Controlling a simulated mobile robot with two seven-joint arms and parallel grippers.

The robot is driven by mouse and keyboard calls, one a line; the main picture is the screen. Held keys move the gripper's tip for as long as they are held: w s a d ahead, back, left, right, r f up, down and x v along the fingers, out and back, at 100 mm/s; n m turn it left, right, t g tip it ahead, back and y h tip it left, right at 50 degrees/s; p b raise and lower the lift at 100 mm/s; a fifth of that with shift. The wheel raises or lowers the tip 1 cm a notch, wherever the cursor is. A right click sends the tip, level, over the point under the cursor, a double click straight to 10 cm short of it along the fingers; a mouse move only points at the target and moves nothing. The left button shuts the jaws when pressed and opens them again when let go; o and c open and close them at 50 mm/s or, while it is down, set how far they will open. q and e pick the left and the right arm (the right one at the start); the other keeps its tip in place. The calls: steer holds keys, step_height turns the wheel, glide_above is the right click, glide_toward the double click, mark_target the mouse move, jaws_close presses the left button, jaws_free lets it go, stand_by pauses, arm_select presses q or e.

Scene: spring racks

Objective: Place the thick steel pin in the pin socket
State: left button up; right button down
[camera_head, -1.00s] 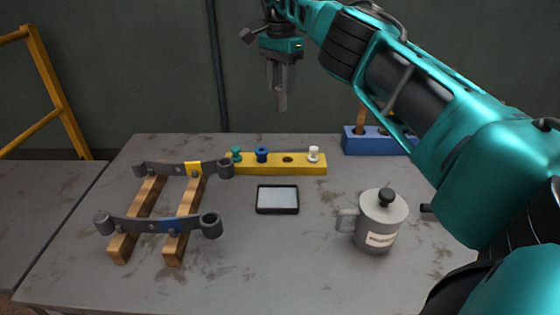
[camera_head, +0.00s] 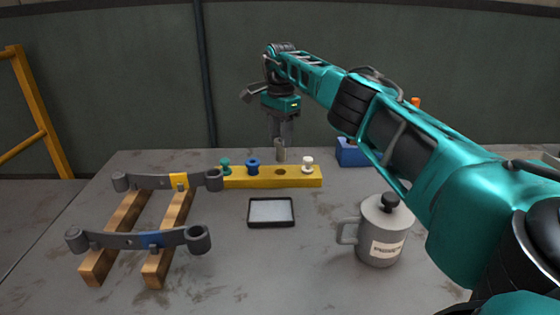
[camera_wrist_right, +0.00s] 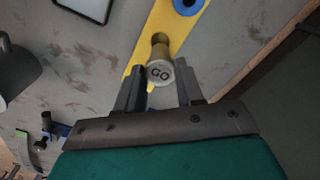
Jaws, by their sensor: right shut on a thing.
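The thick steel pin (camera_head: 281,150) hangs roughly upright from my right gripper (camera_head: 282,140), which is shut on it. Its round end, marked "GO" (camera_wrist_right: 160,73), shows between the fingers in the right wrist view. The yellow bar (camera_head: 235,181) has a dark round hole (camera_head: 280,171), the pin socket by its look, between a blue piece (camera_head: 253,165) and a white piece (camera_head: 307,165). In the head view the pin's lower end appears just above this hole; a small gap shows. My left gripper is not in view.
A green piece (camera_head: 225,166) stands at the bar's left end. Spring arms on wooden rails (camera_head: 125,225) lie at left. A black-rimmed tray (camera_head: 271,224) sits in front, a grey lidded mug (camera_head: 381,235) at right. A blue block (camera_head: 352,154) stands behind at right.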

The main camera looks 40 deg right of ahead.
mark_target(280, 160)
step_height(280, 160, down, 6)
steer(key=shift+r+b, duration=0.15)
steer(key=shift+b, duration=0.2)
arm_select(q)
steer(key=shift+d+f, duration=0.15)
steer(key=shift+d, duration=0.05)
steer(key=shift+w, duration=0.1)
arm_select(e)
steer(key=c, duration=0.7)
jaws_free()
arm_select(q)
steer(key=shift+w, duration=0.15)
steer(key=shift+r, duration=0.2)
arm_select(e)
step_height(280, 160, up, 12)
steer(key=p, duration=0.2)
steer(key=shift+p, duration=0.35)
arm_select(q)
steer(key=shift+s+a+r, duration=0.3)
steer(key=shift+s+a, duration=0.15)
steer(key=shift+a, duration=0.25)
